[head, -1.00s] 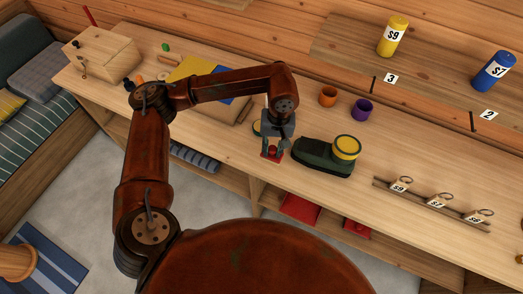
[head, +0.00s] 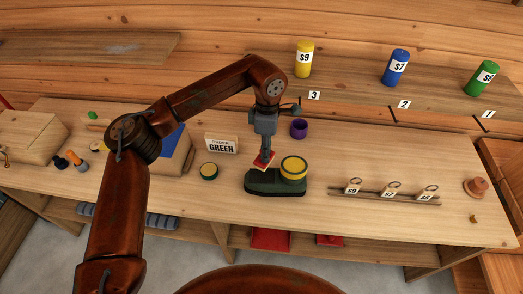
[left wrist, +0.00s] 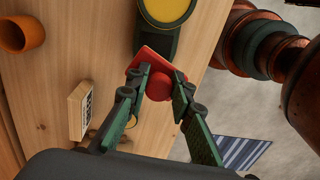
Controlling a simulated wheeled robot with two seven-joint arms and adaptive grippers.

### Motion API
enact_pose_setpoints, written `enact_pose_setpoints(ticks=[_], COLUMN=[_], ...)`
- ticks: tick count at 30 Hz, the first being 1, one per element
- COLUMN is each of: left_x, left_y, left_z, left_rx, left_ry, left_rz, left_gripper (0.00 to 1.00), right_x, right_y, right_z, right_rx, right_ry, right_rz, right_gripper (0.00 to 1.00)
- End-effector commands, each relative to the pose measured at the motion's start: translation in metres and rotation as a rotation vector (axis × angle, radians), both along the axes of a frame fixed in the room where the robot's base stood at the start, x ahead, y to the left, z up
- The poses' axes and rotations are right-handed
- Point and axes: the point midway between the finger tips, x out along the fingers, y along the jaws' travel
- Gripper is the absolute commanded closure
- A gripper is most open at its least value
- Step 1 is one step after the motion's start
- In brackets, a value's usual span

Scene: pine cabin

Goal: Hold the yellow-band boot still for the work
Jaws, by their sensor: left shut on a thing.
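The yellow-band boot is dark green with a yellow round top and stands on the bench in the head view (head: 275,189). In the left wrist view it shows at the top edge (left wrist: 146,42), partly cut off. My left gripper (head: 266,153) is over the boot's low toe end. Its fingers (left wrist: 157,88) are shut on the round knob of a red block (left wrist: 143,56), which also shows in the head view (head: 262,164). The block looks close to the toe; I cannot tell if they touch. My right gripper is not in view.
A rail (head: 384,195) with tagged rings lies to the right.

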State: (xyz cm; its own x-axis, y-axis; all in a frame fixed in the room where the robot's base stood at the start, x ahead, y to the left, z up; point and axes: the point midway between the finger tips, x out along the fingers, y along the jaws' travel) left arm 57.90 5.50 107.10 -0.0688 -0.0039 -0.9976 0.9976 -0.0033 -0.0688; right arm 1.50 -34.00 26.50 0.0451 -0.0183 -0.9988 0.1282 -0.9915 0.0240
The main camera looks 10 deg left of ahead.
Motion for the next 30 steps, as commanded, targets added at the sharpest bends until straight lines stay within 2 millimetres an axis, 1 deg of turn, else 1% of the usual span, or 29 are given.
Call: enact_pose_setpoints(ticks=[1, 8, 9, 19, 21, 24, 30], left_x=[0.0, 0.001, 0.002, -0.004, -0.003, -0.004, -0.004], left_y=[-0.004, -0.019, -0.015, 0.038, 0.035, 0.035, 0.035], left_z=[-0.007, -0.035, -0.037, -0.036, -0.025, -0.018, -0.016], left_rx=[0.0, 0.0, 0.0, 0.0, -0.001, 0.0, 0.0], left_ry=[0.002, 0.002, 0.0, 0.0, -0.002, -0.002, 0.0], left_rz=[-0.002, -0.003, 0.0, 0.0, -0.003, -0.003, -0.002], left_gripper=[1.0, 1.0, 1.0, 1.0, 1.0, 1.0, 1.0], right_x=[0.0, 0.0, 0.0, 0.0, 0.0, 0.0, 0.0], right_y=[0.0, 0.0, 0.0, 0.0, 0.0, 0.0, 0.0], right_z=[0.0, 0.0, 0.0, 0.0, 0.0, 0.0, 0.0], right_rx=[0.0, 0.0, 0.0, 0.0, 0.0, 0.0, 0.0], right_ry=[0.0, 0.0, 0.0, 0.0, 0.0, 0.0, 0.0], right_rz=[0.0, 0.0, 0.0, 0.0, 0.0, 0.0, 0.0], right_gripper=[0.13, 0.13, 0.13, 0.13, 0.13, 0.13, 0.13])
